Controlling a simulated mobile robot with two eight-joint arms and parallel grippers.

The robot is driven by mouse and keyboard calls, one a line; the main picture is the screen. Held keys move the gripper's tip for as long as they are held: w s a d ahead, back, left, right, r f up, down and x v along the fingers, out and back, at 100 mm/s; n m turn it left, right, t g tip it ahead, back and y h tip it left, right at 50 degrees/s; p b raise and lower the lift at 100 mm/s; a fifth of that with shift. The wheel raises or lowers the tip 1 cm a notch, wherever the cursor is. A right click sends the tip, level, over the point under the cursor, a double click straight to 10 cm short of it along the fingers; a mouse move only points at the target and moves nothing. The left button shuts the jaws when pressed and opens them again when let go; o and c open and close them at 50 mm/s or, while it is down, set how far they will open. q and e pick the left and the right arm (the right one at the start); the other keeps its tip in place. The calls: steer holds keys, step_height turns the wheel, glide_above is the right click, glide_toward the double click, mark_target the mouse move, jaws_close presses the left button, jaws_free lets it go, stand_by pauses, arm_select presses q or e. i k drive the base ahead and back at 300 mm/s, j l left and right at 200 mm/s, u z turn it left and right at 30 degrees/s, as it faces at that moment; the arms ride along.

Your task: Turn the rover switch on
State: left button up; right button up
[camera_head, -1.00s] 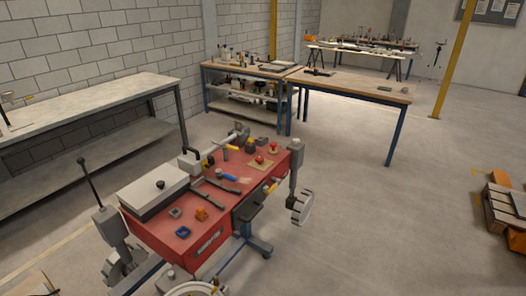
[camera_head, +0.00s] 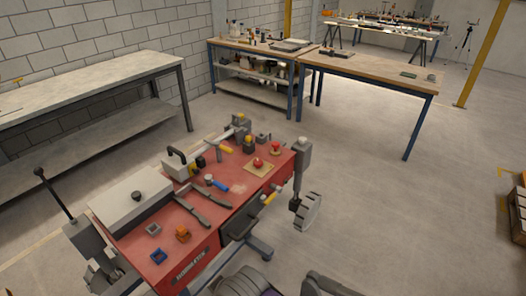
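A red-bodied machine (camera_head: 205,255), apparently the rover, stands in the middle with wheels such as the grey toothed wheel (camera_head: 308,211) at its right side. A red knob (camera_head: 258,163) sits on a tan plate on its top, and a second red knob (camera_head: 275,147) stands just behind it. I cannot tell which part is the rover switch or whether it is on. I make out neither of my grippers. Dark grey shapes at the bottom edge are cut off and unclear.
A white box (camera_head: 125,208), dark bars (camera_head: 205,203) and small loose parts lie on the red top. A grey workbench (camera_head: 80,85) stands at the left. A wooden table (camera_head: 375,72) stands behind.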

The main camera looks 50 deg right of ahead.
mark_target(258, 163)
steer(key=i+l, duration=0.1)
steer(key=l, duration=0.35)
steer(key=i+l, duration=0.15)
steer(key=l, duration=0.3)
steer(key=i+l, duration=0.1)
steer(key=l, duration=0.35)
steer(key=i+l, duration=0.15)
steer(key=l, duration=0.25)
steer(key=i+l, duration=0.1)
steer(key=l, duration=0.35)
